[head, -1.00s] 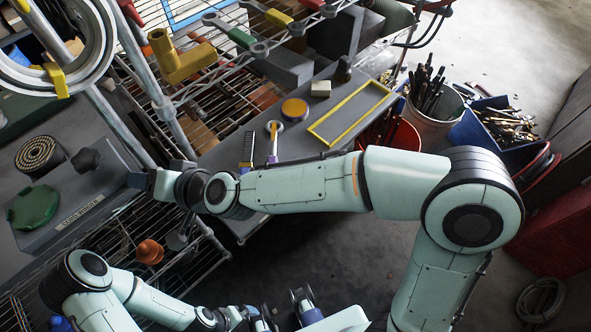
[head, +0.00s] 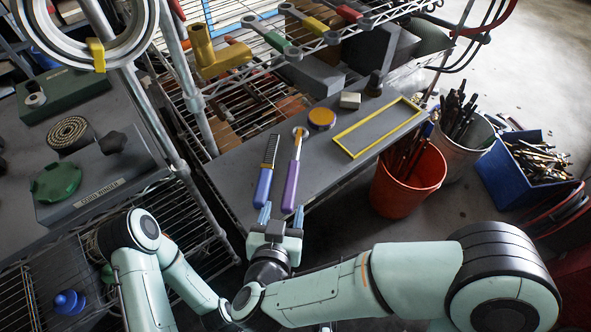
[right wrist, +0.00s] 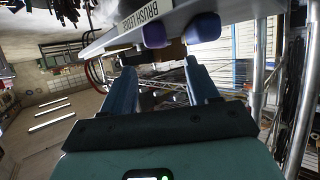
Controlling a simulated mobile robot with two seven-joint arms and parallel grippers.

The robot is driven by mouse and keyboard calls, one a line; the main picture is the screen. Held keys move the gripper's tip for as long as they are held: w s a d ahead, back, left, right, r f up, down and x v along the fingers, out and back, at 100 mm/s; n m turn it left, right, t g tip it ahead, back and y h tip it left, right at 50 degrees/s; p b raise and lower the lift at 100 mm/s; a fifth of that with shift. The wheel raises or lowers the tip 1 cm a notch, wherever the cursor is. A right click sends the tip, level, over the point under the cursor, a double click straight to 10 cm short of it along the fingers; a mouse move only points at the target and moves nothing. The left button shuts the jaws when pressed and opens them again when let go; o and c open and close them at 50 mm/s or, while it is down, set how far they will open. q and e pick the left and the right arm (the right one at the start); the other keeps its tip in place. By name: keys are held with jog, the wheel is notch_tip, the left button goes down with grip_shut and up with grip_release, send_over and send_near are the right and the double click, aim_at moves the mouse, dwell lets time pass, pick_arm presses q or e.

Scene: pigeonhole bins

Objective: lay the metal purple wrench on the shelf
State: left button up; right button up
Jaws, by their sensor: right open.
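A purple-handled tool (head: 291,185) lies on the grey ledge (head: 235,165), its handle towards me and its narrow metal shaft ending in a round head. I cannot tell surely that it is the purple wrench. My right gripper (head: 282,212) is open and empty just in front of the handle ends of this tool and the blue-handled brush (head: 264,185) beside it. In the right wrist view, my right gripper (right wrist: 161,68) has its fingers apart below two handle ends, one purple (right wrist: 153,36), one bluish (right wrist: 203,27). My left gripper does not show.
Wrenches with green (head: 271,37), yellow (head: 310,20) and red handles lie across the wire shelf (head: 350,35). The ledge also bears a yellow frame (head: 377,127), a round orange-topped tin (head: 321,118) and a small block (head: 350,100). A red bucket (head: 408,185) stands right of it.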

aim_at(290, 188)
jog(key=x, duration=0.8)
jog(key=shift+w+d+f+b, duration=0.15)
jog(key=shift+w+b, duration=0.15)
jog(key=shift+b, duration=0.05)
grip_shut()
